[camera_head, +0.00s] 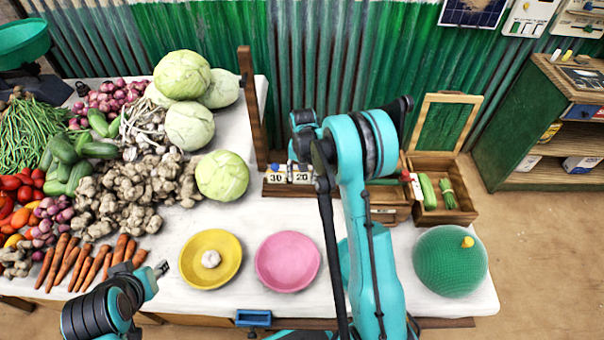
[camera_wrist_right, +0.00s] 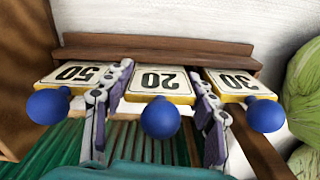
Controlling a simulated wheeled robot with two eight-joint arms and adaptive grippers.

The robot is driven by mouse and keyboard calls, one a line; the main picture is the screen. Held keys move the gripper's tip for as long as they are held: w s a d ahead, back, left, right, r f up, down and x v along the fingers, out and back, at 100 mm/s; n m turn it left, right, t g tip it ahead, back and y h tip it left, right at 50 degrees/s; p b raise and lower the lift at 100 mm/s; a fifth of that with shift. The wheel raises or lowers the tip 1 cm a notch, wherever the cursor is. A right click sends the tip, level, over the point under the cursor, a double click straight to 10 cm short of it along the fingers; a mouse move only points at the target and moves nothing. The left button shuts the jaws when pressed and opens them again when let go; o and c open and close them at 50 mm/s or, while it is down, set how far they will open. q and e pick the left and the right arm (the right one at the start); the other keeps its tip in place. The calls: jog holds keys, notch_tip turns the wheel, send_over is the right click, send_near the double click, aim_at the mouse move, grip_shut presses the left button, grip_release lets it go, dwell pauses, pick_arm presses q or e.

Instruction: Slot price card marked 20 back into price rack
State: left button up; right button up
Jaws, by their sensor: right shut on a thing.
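The price card marked 20 (camera_wrist_right: 160,80) has a yellow edge and a blue knob. It lies between the card marked 50 (camera_wrist_right: 72,76) and the card marked 30 (camera_wrist_right: 238,82) at the wooden price rack (camera_wrist_right: 155,44). My right gripper (camera_wrist_right: 158,92) is shut on the 20 card, one finger on each side. In the head view the 20 card (camera_head: 301,177) shows beside the 30 card (camera_head: 276,178) on the rack (camera_head: 285,191); my right arm hides the 50 card. I cannot tell how deep the 20 card sits. My left gripper (camera_head: 161,268) is at lower left, away from the rack; its opening is unclear.
A yellow bowl (camera_head: 195,272) with a garlic bulb and a pink bowl (camera_head: 287,262) stand in front of the rack. Vegetables cover the table's left. A wooden box (camera_head: 441,205) and a green round object (camera_head: 450,261) are on the right. A post (camera_head: 252,110) stands just left of the rack.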

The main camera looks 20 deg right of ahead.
jog(key=o, duration=1.1)
jog(key=shift+c, duration=0.2)
jog(key=shift+o, duration=0.2)
jog(key=o, duration=0.4)
jog(key=shift+r, duration=0.2)
jog(key=shift+r+p, duration=2.1)
jog(key=shift+r, duration=1.25)
